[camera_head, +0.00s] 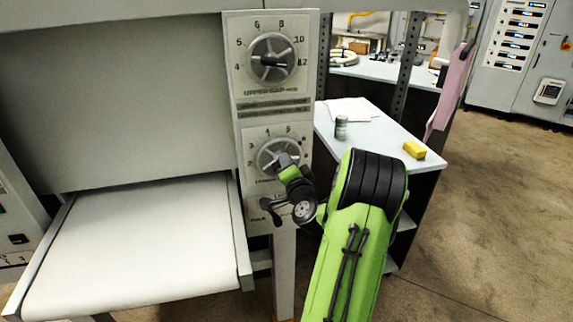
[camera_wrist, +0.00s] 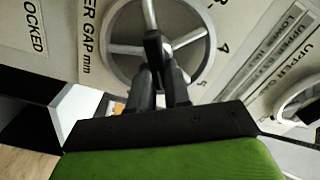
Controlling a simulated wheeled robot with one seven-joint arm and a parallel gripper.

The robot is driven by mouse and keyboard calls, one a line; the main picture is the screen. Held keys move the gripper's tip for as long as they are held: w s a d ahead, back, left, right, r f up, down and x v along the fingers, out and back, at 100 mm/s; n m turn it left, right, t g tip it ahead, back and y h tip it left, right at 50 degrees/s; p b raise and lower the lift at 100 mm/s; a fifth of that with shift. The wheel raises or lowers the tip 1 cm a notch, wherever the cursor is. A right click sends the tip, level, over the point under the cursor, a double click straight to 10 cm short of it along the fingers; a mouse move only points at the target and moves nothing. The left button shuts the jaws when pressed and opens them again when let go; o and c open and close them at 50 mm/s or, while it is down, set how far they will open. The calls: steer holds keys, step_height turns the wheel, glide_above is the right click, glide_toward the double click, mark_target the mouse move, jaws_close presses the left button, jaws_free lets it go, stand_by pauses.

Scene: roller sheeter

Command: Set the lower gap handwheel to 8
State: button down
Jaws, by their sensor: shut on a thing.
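The lower gap handwheel (camera_head: 268,158) is a round grey wheel on the lower dial plate of the machine's control panel. My gripper (camera_head: 287,163) reaches it from the lower right in the head view and covers part of it. In the wrist view the handwheel (camera_wrist: 125,45) shows its rim and spokes, and my gripper (camera_wrist: 158,65) is shut on a dark part of the wheel near its middle. Numbers run around the dial, but the pointer's reading is hidden by my gripper.
The upper gap handwheel (camera_head: 271,60) sits above on the same panel. A dark lever (camera_head: 272,210) is below the lower dial. A white conveyor belt (camera_head: 140,245) lies to the left. A side table (camera_head: 365,137) at right holds a small can (camera_head: 341,127) and a yellow block (camera_head: 414,150).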

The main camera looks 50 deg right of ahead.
steer(key=shift+f+m, duration=0.25)
steer(key=shift+m, duration=1.7)
steer(key=shift+f+m, duration=0.2)
steer(key=shift+m, duration=2.05)
steer(key=c, duration=1.1)
jaws_free()
steer(key=shift+s, duration=0.1)
steer(key=shift+f, duration=0.1)
steer(key=b+v, duration=1.2)
steer(key=v, duration=0.3)
steer(key=shift+s+a+b, duration=0.15)
steer(key=shift+s+b, duration=0.1)
steer(key=shift+b, duration=0.1)
